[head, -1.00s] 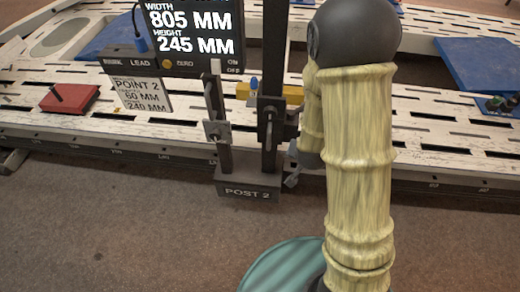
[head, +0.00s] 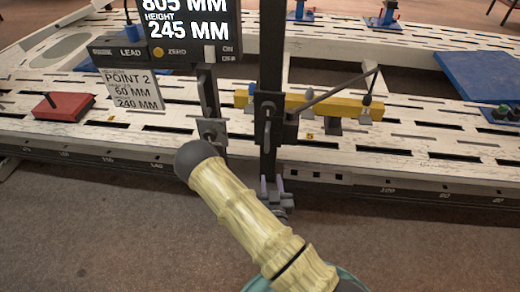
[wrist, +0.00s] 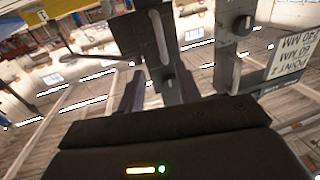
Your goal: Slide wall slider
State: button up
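A dark carriage (head: 268,118) with an upright grey handle sits on the black post (head: 270,50) below and right of the display. I cannot tell for sure whether this is the wall slider. A second grey block (head: 212,130) sits on a thinner post to its left. Contact is not visible.
A display (head: 190,22) and a POINT 2 placard (head: 132,90) are at left. A red block (head: 63,106) lies on the slotted white bench (head: 420,120). A yellow bar (head: 350,108) extends right of the post, with a grey rod above it. The floor in front is clear.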

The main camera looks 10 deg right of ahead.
jog(key=shift+w, duration=0.1)
dwell(0.3)
jog(key=b, duration=0.5)
send_near(267, 145)
jog(key=w+b, duration=0.1)
jog(key=b, duration=0.4)
jog(key=shift+w+a+f, duration=0.1)
jog(key=shift+w+f, duration=0.05)
jog(key=shift+f, duration=0.05)
jog(key=shift+w+b, duration=0.1)
jog(key=shift+b, duration=0.45)
jog(key=b, duration=0.3)
jog(key=shift+w, duration=0.25)
jog(key=b, duration=0.3)
jog(key=shift+w+d, duration=0.1)
jog(key=shift+d, duration=0.15)
jog(key=w, duration=0.5)
jog(key=w+d+b, duration=0.1)
jog(key=w, duration=0.2)
jog(key=shift+w+r, duration=0.2)
jog(key=shift+w, duration=0.1)
